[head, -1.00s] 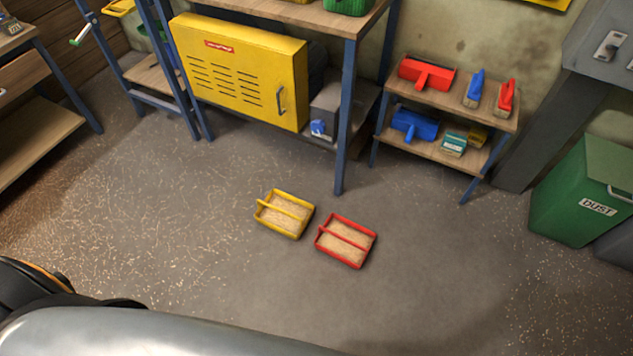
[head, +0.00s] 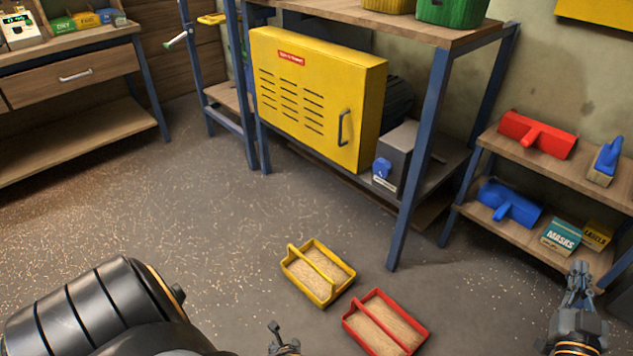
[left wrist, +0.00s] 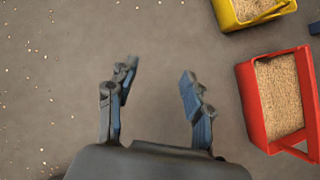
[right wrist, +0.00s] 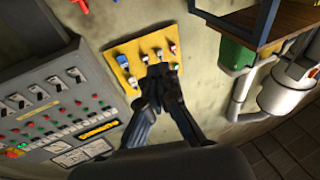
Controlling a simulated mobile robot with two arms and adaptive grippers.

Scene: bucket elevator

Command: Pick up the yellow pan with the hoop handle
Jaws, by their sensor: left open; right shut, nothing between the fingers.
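The yellow pan (head: 337,286), filled with grainy tan material, sits on the floor with its hoop handle (head: 314,270) across the top. A similar red pan (head: 386,322) lies just to its right. In the left wrist view the yellow pan (left wrist: 226,14) is at the top right, partly cut off, above the red pan (left wrist: 250,100). My left gripper (left wrist: 153,84) is open and empty over bare floor, left of both pans. It shows only at the bottom edge of the head view. My right gripper (right wrist: 160,75) is shut and empty, pointing at the wall, away from the pans.
A yellow cabinet (head: 315,95) stands under a blue-legged bench behind the pans. A low shelf (head: 480,220) with brushes and scoops is at the right. A control panel (right wrist: 50,110) is in the right wrist view. The floor left of the pans is open.

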